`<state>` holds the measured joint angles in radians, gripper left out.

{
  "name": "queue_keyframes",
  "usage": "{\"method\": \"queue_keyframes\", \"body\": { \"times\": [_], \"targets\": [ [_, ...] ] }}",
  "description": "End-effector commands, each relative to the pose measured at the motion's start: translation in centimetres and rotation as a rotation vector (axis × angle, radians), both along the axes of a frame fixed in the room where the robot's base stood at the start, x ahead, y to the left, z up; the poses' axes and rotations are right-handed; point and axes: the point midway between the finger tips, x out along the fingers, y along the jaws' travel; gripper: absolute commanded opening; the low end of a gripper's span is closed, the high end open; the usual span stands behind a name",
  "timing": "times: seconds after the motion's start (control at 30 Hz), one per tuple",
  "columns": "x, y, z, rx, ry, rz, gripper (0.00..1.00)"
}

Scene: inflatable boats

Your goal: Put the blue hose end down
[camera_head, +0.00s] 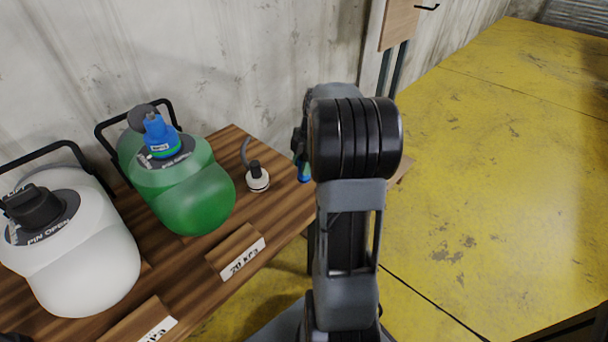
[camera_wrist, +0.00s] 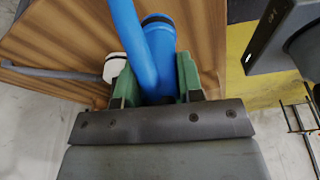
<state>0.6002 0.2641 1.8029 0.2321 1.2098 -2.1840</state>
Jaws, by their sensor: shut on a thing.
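The blue hose end (camera_wrist: 162,45) is between the green fingers of my gripper (camera_wrist: 157,92) in the wrist view, with a blue hose (camera_wrist: 135,40) crossing in front of it. My gripper is shut on it. In the head view a small blue part (camera_head: 304,173) shows beside my arm, over the right end of the wooden bench (camera_head: 285,160). My arm hides most of the gripper there. Whether the hose end touches the bench top is hard to tell.
A green pump (camera_head: 195,190) with a blue fitting (camera_head: 160,138) and a white pump (camera_head: 85,260) with a black cap stand on the bench. A white and black hose fitting (camera_head: 257,178) stands close left of my gripper. A "20 kPa" sign (camera_head: 242,257) is at the front edge.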

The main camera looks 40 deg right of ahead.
Motion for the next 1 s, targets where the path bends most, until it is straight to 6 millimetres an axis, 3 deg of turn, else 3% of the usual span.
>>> {"method": "queue_keyframes", "body": {
  "times": [0.27, 0.5, 0.9, 0.93, 1.0],
  "targets": [
    [0.7, -0.6, -1.3, 0.0, 0.001, 0.0, 0.04],
    [0.8, -0.7, -4.3, 0.0, 0.0, 0.001, 0.04],
    [0.8, -0.7, -4.7, 0.0, 0.0, 0.001, 0.04],
    [0.8, -0.7, -4.7, 0.0, 0.0, 0.001, 0.35],
    [0.8, -0.7, -4.6, 0.0, 0.0, 0.001, 0.42]
  ]
}}
